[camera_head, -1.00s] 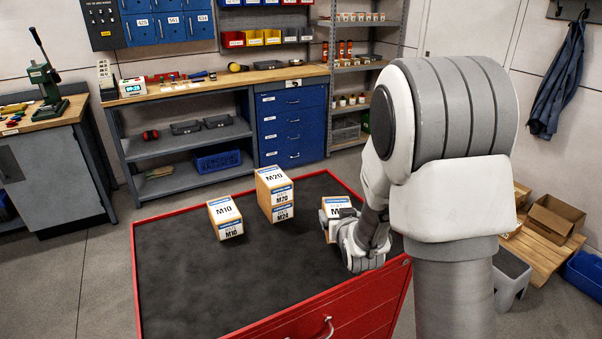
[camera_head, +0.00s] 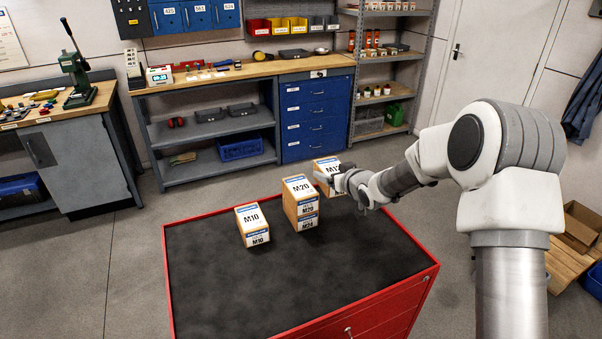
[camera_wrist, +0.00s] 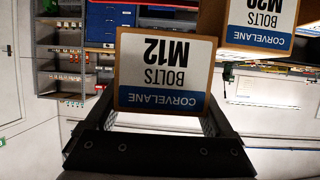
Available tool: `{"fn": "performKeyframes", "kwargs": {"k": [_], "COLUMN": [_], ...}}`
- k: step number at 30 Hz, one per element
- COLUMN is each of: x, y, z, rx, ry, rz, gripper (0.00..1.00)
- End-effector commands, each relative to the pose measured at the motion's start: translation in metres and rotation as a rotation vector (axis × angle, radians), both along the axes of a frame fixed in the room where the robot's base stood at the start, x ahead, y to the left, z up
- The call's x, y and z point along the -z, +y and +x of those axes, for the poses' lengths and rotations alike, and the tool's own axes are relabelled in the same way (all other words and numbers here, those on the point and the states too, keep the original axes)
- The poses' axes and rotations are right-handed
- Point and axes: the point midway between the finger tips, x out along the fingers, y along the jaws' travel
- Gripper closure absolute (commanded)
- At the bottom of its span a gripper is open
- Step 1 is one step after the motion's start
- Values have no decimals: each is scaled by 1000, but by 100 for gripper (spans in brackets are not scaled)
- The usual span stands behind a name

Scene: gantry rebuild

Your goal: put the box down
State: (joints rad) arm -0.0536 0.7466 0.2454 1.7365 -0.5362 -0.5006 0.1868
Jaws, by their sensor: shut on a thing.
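My gripper (camera_head: 342,183) is shut on the M12 box (camera_head: 324,167), a tan carton with a white and blue label. It is at the far edge of the red cabinet's dark top (camera_head: 290,270), just right of the M20 box (camera_head: 298,187). In the wrist view the M12 box (camera_wrist: 165,70) sits between the fingers (camera_wrist: 155,125), its label upside down. Its underside is hidden, so I cannot tell whether it touches the top or hangs above it.
The M20 box stands on an M24 box (camera_head: 308,222). An M10 box (camera_head: 252,222) stands to their left. The front and right of the top are clear. A workbench (camera_head: 220,80) with blue drawers (camera_head: 315,120) stands behind.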

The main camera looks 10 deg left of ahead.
Motion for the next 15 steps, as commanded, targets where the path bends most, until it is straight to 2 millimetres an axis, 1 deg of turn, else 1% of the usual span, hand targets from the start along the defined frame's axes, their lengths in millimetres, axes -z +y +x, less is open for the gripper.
{"fn": "performKeyframes", "kwargs": {"k": [1, 3, 5, 6, 9, 13, 15], "x": [-22, -40, -57, -69, -94, -111, -114], "y": [12, 26, 36, 40, 45, 45, 45], "z": [11, 24, 35, 43, 62, 76, 79], "rx": [-24, -52, -69, -75, -77, -70, -68], "ry": [-7, -6, -6, -7, -4, -3, -2], "rz": [4, 5, 6, 7, 8, 7, 5], "gripper": [100, 100, 100, 100, 100, 100, 100]}}
